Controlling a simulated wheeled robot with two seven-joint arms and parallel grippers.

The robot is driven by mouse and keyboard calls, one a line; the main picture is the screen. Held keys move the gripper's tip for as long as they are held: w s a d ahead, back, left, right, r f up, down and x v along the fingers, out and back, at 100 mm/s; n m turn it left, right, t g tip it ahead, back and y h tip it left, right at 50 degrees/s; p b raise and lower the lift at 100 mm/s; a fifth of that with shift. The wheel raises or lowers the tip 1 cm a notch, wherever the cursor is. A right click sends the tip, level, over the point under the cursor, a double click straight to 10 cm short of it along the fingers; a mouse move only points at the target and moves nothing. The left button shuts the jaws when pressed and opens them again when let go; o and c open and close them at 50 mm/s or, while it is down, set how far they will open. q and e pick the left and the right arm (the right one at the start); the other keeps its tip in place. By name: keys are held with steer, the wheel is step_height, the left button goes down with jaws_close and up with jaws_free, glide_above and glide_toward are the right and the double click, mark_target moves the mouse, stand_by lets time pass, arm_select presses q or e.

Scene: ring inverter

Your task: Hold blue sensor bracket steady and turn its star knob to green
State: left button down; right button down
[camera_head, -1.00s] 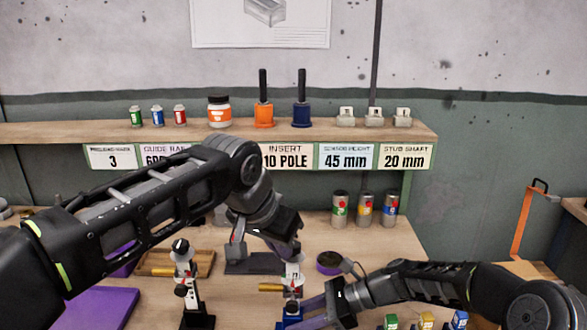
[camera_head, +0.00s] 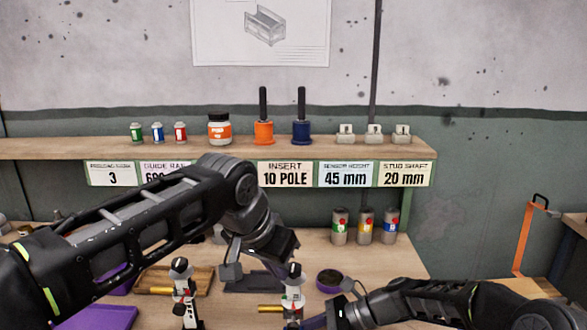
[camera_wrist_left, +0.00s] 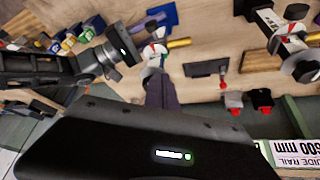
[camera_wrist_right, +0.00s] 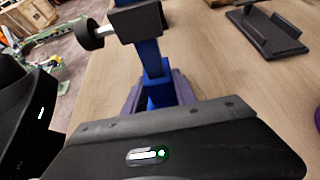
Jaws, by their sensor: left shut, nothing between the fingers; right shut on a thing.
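The blue sensor bracket stands upright at the bottom of the head view, with its white-and-red dial part (camera_head: 293,290) and black top knob (camera_head: 295,270) showing. Its blue post (camera_wrist_right: 152,58) and blue base (camera_wrist_left: 163,14) show in the wrist views. My right gripper (camera_wrist_right: 158,92) is shut on the lower blue post; it also shows low in the head view (camera_head: 318,322). My left gripper (camera_head: 286,256) is shut and empty, just behind and above the bracket's top; its purple fingers (camera_wrist_left: 160,85) point toward the dial end.
A similar black-based bracket (camera_head: 183,293) stands to the left. A dark stand (camera_head: 252,280), a wooden tray (camera_head: 195,281) and a round purple-rimmed dish (camera_head: 330,280) lie close by. Several cans (camera_head: 365,226) stand at the back right. The table's right part is fairly clear.

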steer(key=shift+r, duration=0.1)
arm_select(q)
step_height(320, 180, up, 6)
steer(key=shift+f, duration=0.1)
stand_by(0.4)
arm_select(e)
steer(key=c, duration=0.9)
jaws_free()
steer(key=v, duration=1.2)
